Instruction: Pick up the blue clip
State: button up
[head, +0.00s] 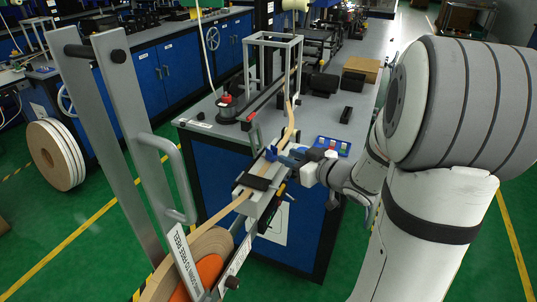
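A small blue piece that looks like the blue clip (270,153) is at the upper end of the grey tape guide, beside the tan tape. My gripper (284,157) reaches in from the right, with its fingertips right at or against this blue piece. The fingers and the clip overlap and are very small in the head view. I cannot tell whether the fingers are around the clip or only beside it, nor whether they are open or shut.
The grey guide (262,201) slopes down to a tape reel (208,247) at the lower left. Grey uprights and a handle (172,175) stand left of it. A workbench (220,133) behind carries a metal frame (273,45), a blue tray (333,145) and a cardboard box (361,68).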

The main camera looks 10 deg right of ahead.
aim_at(275, 150)
jog(key=shift+w+a+f, duration=0.1)
jog(key=shift+a, duration=0.1)
jog(key=x, duration=0.7)
jog(key=shift+w+a+b, duration=0.2)
jog(key=shift+b, duration=0.1)
grip_shut()
jog(key=shift+r, duration=0.25)
